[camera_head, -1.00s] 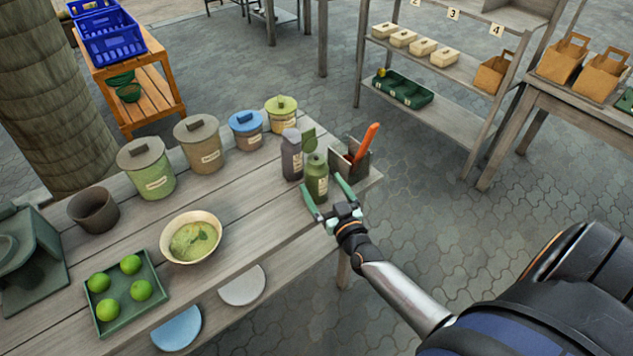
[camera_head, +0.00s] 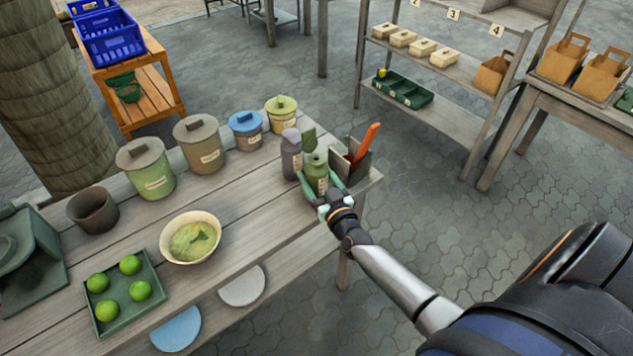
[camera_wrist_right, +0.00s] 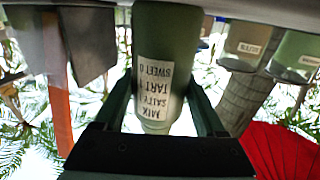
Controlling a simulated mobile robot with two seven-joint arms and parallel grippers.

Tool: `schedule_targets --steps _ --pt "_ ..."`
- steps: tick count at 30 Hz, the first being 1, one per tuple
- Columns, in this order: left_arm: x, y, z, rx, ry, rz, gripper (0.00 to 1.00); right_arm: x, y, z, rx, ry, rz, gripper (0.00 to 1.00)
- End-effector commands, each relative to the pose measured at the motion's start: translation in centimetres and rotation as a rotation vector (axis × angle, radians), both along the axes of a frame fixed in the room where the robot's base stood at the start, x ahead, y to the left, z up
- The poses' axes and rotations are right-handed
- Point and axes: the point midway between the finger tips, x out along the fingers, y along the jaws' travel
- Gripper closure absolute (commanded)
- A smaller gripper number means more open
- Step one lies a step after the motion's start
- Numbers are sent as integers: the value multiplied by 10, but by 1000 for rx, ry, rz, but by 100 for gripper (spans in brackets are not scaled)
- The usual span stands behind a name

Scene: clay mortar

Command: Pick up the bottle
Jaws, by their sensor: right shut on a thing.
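A green bottle (camera_head: 317,170) with a pale label stands upright near the right end of the wooden table (camera_head: 262,232). My right gripper (camera_head: 322,190) reaches in from the right, its green fingers shut on both sides of the bottle. In the right wrist view the bottle (camera_wrist_right: 165,45) fills the middle, upside down in the picture, its printed label facing the camera between the fingers. A second, grey-brown bottle (camera_head: 291,155) stands just left of it. My left gripper is not in view.
A dark holder (camera_head: 358,165) with an orange-handled tool (camera_head: 366,142) stands close right of the bottle. Lidded canisters (camera_head: 199,146) line the back edge.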

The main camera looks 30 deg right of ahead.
Motion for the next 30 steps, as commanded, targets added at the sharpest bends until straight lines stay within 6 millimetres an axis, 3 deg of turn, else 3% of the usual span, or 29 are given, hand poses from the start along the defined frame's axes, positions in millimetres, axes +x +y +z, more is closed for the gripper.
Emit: schedule_targets --steps 1,11,23,30 --pt "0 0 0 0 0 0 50 0 0 0 0 0 0 52" --pt "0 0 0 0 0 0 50 0 0 0 1 0 0 89" --pt "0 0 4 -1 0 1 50 1 0 11 2 -8 -2 90" --pt "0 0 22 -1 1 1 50 -7 2 46 4 -8 -2 90"
